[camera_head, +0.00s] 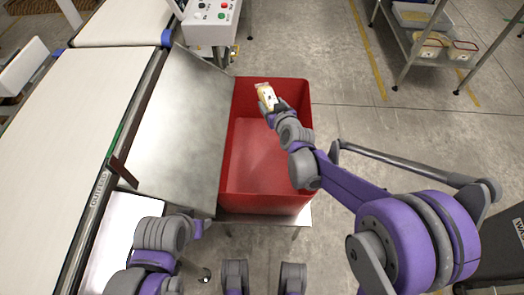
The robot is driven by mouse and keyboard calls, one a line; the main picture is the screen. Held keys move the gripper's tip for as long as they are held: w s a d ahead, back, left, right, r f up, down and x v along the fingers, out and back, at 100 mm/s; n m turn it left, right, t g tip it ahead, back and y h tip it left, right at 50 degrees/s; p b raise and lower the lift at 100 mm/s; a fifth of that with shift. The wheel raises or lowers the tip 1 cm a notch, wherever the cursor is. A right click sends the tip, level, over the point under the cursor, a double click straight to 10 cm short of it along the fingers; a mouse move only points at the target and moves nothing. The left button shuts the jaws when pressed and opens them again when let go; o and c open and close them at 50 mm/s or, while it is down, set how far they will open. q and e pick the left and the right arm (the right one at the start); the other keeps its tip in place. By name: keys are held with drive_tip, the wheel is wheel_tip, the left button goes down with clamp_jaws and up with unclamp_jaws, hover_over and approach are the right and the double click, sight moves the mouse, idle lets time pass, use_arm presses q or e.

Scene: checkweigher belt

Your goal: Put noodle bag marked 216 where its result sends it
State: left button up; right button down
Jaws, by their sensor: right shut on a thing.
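A pale conveyor belt (62,110) runs along the left, with a sloping metal plate (182,120) between it and the bin. A control box (211,22) with buttons stands beyond the plate. A shelf rack with baskets (432,45) is at the far right. Floor right of the bin is clear.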

drive_tip(key=shift+s+f+b, duration=0.1)
drive_tip(key=shift+f+b, duration=0.3)
drive_tip(key=shift+f, duration=0.3)
wheel_tip(320, 180, down, 4)
drive_tip(key=b, duration=0.3)
drive_tip(key=shift+f, duration=0.2)
unclamp_jaws()
drive_tip(key=p+v, duration=0.2)
drive_tip(key=v, duration=0.9)
